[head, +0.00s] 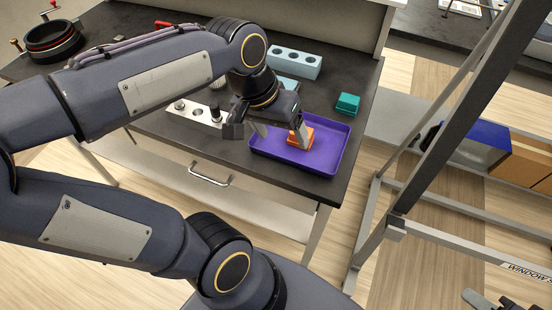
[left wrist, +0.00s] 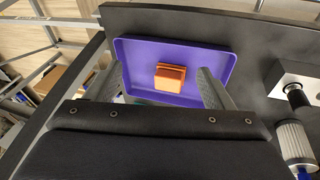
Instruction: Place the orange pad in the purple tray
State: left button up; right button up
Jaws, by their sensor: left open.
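The orange pad (head: 303,141) is a small block inside the outline of the purple tray (head: 325,168). It appears to rest on the tray floor, near the far side in the head view. My left gripper (head: 281,132) is open over the tray, and one finger partly hides the pad in the head view. In the left wrist view the pad (left wrist: 170,77) lies between the spread fingers, with clear gaps on both sides, and the tray (left wrist: 140,52) surrounds it. A dark part at the lower right edge of the head view may be my right gripper (head: 484,301); its jaws are unclear.
The tray sits near the dark bench's front edge. A teal block (head: 347,104) and a pale blue holder with holes (head: 293,62) stand behind it. A metal plate with fittings (head: 197,112) is left of it. A metal frame (head: 440,120) rises at right.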

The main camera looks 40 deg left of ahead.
pick_arm(q)
jog(key=s+d+f+t+h, duration=0.1)
jog(key=s+d+f+t, duration=0.2)
jog(key=s, duration=0.3)
jog(key=shift+s+f, duration=0.25)
jog(key=shift+f, duration=0.4)
